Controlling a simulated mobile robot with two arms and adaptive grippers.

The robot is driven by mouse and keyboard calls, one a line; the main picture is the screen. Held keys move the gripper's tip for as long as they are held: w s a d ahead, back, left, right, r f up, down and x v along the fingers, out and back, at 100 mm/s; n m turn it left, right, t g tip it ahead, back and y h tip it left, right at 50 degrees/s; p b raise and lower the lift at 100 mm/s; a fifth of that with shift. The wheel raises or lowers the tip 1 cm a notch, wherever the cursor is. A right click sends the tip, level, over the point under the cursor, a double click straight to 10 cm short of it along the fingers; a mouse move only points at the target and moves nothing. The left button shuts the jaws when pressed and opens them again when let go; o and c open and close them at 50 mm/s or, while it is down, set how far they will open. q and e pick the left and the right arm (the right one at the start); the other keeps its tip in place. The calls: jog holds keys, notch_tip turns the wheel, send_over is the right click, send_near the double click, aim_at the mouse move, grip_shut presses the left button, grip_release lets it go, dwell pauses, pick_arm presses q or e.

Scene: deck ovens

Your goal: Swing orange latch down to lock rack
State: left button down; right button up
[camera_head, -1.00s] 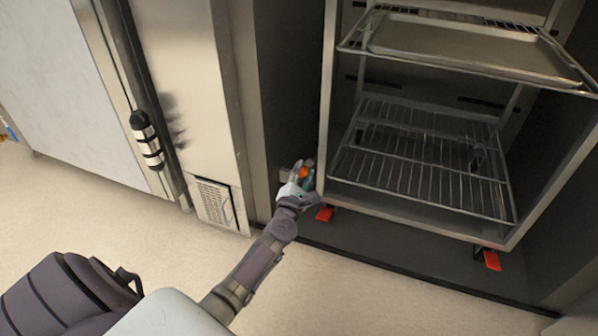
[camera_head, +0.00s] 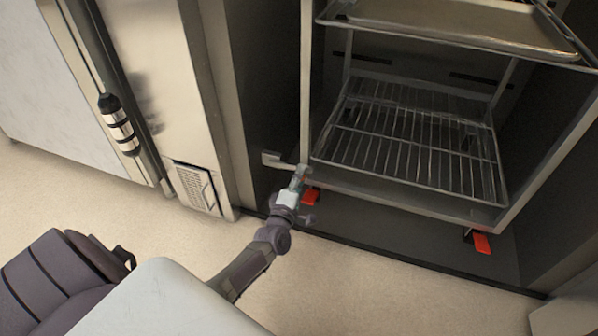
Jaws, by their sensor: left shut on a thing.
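The rack (camera_head: 408,200) stands in the open oven bay, with wire shelves and a metal tray. My left gripper (camera_head: 299,176) is at the rack's lower front left corner, above a red-orange pedal (camera_head: 311,196). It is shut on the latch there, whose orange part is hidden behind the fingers. A pale metal bracket (camera_head: 272,160) sticks out to the left just beside the gripper. My right gripper is not in view.
Another red-orange pedal (camera_head: 481,243) sits under the rack's right front corner. A steel panel with a vent grille (camera_head: 196,187) and a door with a dark, banded handle (camera_head: 119,124) stand to the left. The floor in front is clear.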

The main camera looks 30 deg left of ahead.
pick_arm(q)
jog(key=shift+f+m, duration=0.7)
jog(key=shift+m, duration=0.1)
jog(key=c, duration=1.1)
grip_release()
